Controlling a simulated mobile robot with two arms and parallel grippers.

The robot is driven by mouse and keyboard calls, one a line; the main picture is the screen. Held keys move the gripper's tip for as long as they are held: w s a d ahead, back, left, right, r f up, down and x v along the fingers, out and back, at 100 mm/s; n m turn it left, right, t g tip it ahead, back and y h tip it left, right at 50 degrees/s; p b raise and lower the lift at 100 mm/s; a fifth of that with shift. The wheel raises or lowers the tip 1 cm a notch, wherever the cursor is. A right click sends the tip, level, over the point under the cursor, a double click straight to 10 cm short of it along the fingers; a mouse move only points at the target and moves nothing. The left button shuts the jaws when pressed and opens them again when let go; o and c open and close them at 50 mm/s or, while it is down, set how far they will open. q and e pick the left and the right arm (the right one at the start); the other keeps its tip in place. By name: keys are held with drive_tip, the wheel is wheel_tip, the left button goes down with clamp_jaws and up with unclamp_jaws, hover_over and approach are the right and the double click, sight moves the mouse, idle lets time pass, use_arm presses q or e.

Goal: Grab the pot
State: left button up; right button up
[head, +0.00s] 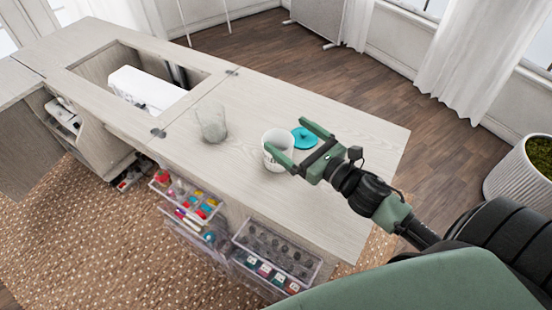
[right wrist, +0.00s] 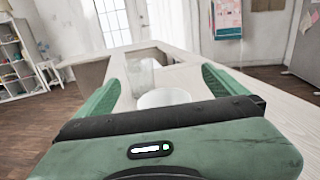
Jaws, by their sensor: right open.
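A white pot (head: 277,142) stands upright on the pale wooden tabletop, in the middle of its right part. It also shows in the right wrist view (right wrist: 163,98), low between the fingers. My right gripper (head: 292,145) is open, with its fingers pointing left. One finger overlaps the pot in the head view, and the other lies beyond it, over a teal disc. In the right wrist view the fingers stand on either side of the pot, and I cannot tell whether they touch it. My left gripper is not in view.
A clear glass (head: 211,124) stands left of the pot. The teal disc (head: 304,138) lies just behind the pot. A white sewing machine (head: 147,88) sits in the cabinet's (head: 365,135) recess. Open drawers (head: 276,252) with sewing supplies stick out below the front edge. The tabletop's far right is clear.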

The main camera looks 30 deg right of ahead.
wheel_tip(320, 180, down, 9)
drive_tip(key=shift+f+b, duration=0.1)
drive_tip(key=shift+b, duration=0.85)
drive_tip(key=shift+w, duration=0.25)
drive_tip(key=shift+p+x, duration=0.55)
drive_tip(key=shift+x, duration=3)
drive_tip(key=shift+f, duration=0.1)
drive_tip(key=c, duration=1.6)
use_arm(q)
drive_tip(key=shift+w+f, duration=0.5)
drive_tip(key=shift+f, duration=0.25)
use_arm(e)
drive_tip(key=shift+o, duration=0.2)
